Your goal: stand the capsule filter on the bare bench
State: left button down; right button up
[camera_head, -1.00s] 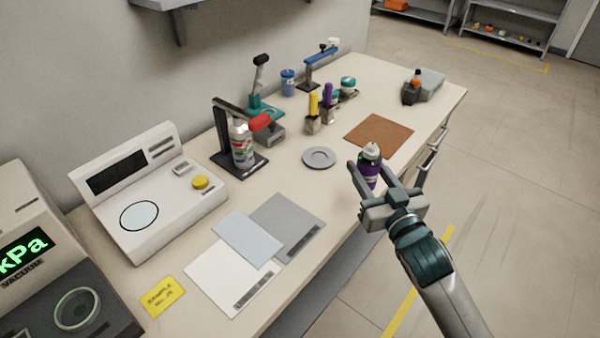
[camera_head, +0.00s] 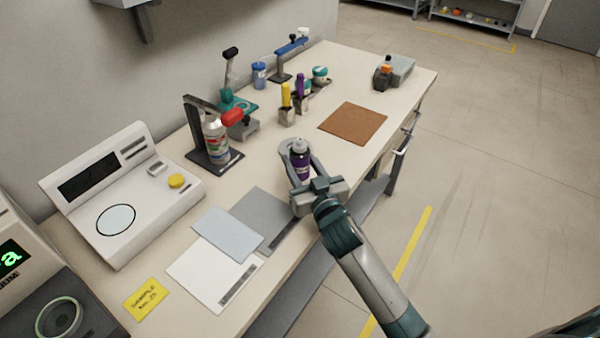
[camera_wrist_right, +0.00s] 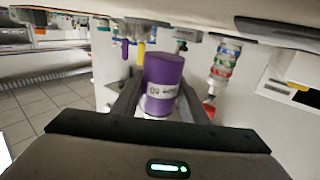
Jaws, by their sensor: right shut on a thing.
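The capsule filter, a purple cylinder with a pale label and a grey top (camera_head: 301,158), is in my right gripper (camera_head: 302,168). The right fingers are shut on its sides, and it is roughly upright. In the wrist view its purple body (camera_wrist_right: 164,75) stands between the two fingers. My left gripper is not in view.
A brown mat (camera_head: 353,123) lies right of the capsule. Grey, blue and white sheets (camera_head: 205,274) lie to the left. A stand with a labelled bottle (camera_head: 216,142) and holders with yellow and purple tools (camera_head: 287,112) are behind.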

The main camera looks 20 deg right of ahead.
aim_at(304, 179)
jog(key=shift+f, duration=2)
jog(key=shift+f, duration=0.1)
jog(key=o, duration=1.4)
jog(key=shift+c, duration=0.2)
jog(key=shift+s, duration=0.15)
